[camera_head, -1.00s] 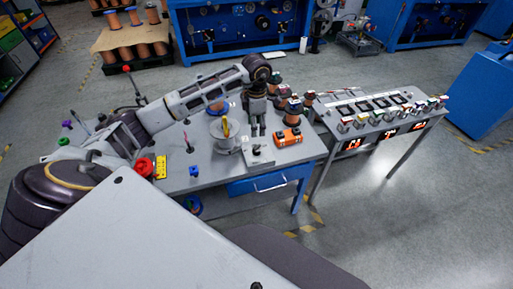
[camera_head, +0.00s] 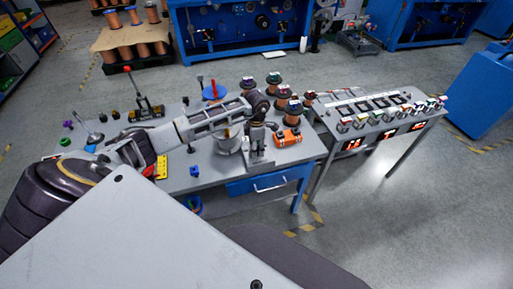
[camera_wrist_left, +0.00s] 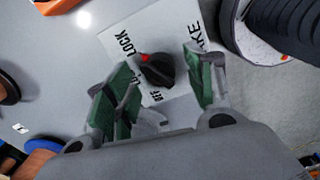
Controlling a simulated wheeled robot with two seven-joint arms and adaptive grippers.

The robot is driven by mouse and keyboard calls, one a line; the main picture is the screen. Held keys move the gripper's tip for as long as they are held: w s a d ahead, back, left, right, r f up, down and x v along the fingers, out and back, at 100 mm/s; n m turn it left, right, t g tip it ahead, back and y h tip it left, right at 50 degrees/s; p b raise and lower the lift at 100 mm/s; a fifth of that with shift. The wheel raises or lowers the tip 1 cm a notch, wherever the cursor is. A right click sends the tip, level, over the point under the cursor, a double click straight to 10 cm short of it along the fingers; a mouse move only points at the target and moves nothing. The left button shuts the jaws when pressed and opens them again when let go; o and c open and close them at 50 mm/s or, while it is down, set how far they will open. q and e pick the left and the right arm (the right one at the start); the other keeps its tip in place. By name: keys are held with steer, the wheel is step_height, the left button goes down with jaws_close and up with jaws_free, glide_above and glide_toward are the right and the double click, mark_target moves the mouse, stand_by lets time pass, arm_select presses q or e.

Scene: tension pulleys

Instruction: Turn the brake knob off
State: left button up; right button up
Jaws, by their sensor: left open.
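The brake knob (camera_wrist_left: 157,70) is black with a red mark and sits on a white plate (camera_wrist_left: 180,112) with printed words, among them "LOCK". "OFF" seems to be printed beside the knob, partly hidden. My left gripper (camera_wrist_left: 160,85) is open, with its green-padded fingers on either side of the knob; I cannot tell whether they touch it. In the head view my left gripper (camera_head: 258,150) is over the small pale brake box (camera_head: 259,167), and the knob is hidden there. My right gripper is not in view.
An orange device (camera_head: 288,137) lies right of the brake box on the grey table (camera_head: 220,180). Copper spools (camera_head: 292,114) stand behind. A metal cylinder (camera_head: 226,143) is close on the left. A second table (camera_head: 375,124) with displays is at the right.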

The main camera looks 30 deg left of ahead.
arm_select(q)
steer(key=shift+f, duration=0.55)
steer(key=c, duration=1)
steer(key=shift+c, duration=0.2)
